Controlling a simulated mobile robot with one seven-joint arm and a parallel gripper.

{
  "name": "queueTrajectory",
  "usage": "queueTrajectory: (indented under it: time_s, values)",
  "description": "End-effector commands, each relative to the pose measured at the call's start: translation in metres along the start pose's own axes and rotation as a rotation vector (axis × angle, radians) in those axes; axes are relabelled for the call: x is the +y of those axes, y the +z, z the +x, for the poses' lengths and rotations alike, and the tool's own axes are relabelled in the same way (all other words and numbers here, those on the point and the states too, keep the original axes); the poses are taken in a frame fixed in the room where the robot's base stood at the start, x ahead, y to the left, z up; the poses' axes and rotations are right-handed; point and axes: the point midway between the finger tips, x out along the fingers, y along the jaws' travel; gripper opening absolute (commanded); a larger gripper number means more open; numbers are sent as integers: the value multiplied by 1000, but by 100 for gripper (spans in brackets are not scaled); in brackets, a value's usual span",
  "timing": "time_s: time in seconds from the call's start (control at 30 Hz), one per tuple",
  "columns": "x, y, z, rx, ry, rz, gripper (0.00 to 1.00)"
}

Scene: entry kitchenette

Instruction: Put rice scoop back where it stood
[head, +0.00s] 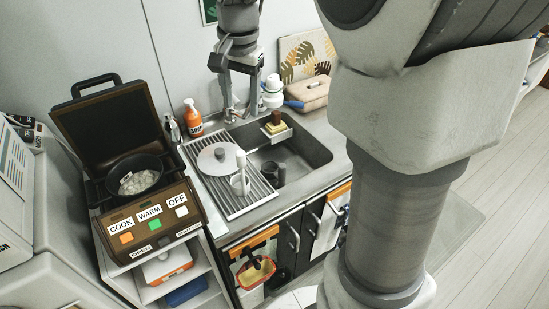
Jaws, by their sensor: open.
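My gripper (241,98) hangs at the top middle, above the back edge of the sink counter, with its two fingers apart and nothing seen between them. I cannot pick out the rice scoop for certain. A small white upright item (240,180), perhaps a scoop in a holder, stands on the drying rack (252,204) left of the sink. It is apart from my gripper. A round pale lid or plate (214,161) lies on the rack behind it.
An open cooker (128,222) with a dark pan (120,167) of white pieces stands left. An orange soap bottle (193,122) is behind the rack. The sink (300,150) holds a dark cup. A beige bag-like item (311,92) lies at the back right. My arm hides the right side.

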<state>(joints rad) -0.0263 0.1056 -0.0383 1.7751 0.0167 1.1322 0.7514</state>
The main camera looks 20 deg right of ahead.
Motion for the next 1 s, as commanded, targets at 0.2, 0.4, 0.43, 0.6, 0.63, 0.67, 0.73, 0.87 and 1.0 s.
queueTrajectory:
  time_s: [0.2,0.4,0.43,0.6,0.63,0.67,0.73,0.87,1.0]
  values:
    - [43,46,-33,85,-69,-222,62]
    - [82,87,-45,178,-110,-425,62]
    - [88,93,-45,193,-114,-455,62]
    - [118,124,-41,273,-128,-614,62]
    - [122,128,-39,286,-130,-638,62]
    - [126,132,-38,298,-130,-661,62]
    - [133,140,-34,319,-131,-702,62]
    - [141,148,-30,345,-130,-751,62]
    - [143,150,-28,350,-129,-766,62]
